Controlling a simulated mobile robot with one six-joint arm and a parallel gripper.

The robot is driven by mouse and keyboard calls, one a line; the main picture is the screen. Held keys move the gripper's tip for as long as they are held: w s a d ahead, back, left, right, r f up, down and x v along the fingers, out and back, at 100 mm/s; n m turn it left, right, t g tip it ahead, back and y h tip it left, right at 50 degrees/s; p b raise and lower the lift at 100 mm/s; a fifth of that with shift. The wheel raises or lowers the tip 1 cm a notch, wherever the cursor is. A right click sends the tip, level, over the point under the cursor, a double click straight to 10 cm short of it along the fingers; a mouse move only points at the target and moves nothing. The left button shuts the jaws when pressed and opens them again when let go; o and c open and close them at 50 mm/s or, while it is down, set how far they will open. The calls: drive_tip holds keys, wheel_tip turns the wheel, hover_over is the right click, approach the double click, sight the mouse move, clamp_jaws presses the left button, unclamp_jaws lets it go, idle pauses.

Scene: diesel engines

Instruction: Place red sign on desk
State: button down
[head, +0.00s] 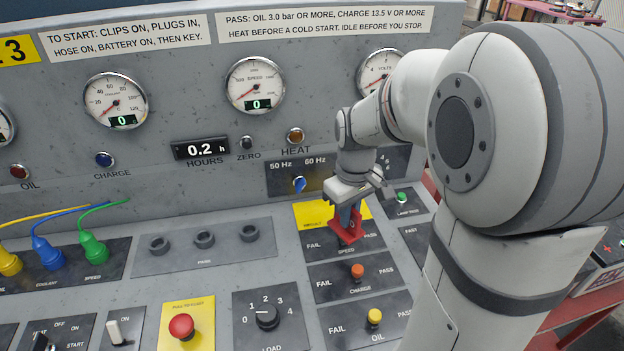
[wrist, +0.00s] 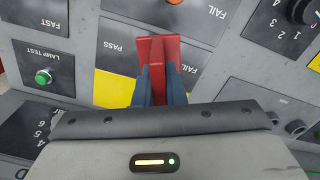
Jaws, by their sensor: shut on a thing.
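My gripper (head: 347,212) is shut on a red sign (head: 345,232), a small wedge-shaped red piece, over the SPEED row of the console. In the wrist view, the sign (wrist: 168,50) sits between the two dark blue-grey fingers (wrist: 160,85) and extends past their tips. It covers the middle of the FAIL/PASS plate (head: 325,243), in front of a yellow strip. I cannot tell whether the sign touches the plate. No separate desk can be made out with certainty.
An orange knob (head: 357,271) and a yellow knob (head: 374,316) stand on the rows below. A red mushroom button (head: 181,326) and a LOAD dial (head: 267,317) are to the left. A green lamp button (head: 401,197) is at the right. Gauges line the upright panel behind.

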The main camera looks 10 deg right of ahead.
drive_tip(key=w+p, duration=0.3)
drive_tip(key=w, duration=1.1)
wheel_tip(320, 180, down, 6)
drive_tip(key=shift+s+d+f+p, duration=0.1)
drive_tip(key=shift+p, duration=0.5)
drive_tip(key=shift+w+f+p, duration=0.25)
drive_tip(key=shift+f+p, duration=0.05)
drive_tip(key=shift+f, duration=0.1)
drive_tip(key=shift+f, duration=0.1)
drive_tip(key=shift+f, duration=0.15)
drive_tip(key=c, duration=1.5)
unclamp_jaws()
